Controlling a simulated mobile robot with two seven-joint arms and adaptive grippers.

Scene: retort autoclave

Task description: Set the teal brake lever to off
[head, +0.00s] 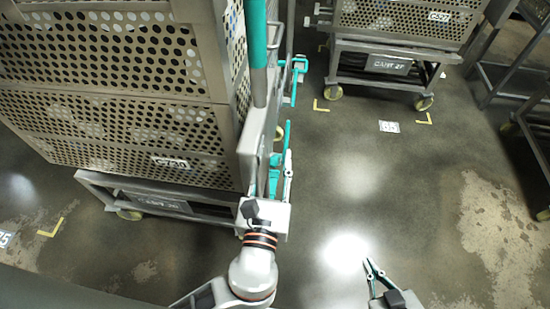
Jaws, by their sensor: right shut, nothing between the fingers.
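The near perforated cart (120,95) fills the left of the head view. A teal bar part (298,65) sticks out low on its right side, and more teal parts show nearer, beside my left gripper. I cannot tell for sure which teal part is the brake lever or how it is set. My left gripper (285,160) is low at the cart's right corner, its fingers mixed in view with the teal parts; its opening and any contact are unclear. My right gripper (371,267) is shut and empty over the bare floor, apart from the cart.
A teal upright handle (256,35) stands at the near cart's corner. A second cart (385,65) stands at the back, with yellow floor marks and a white floor tag (389,127). Metal racks stand at the right edge. The middle floor is clear.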

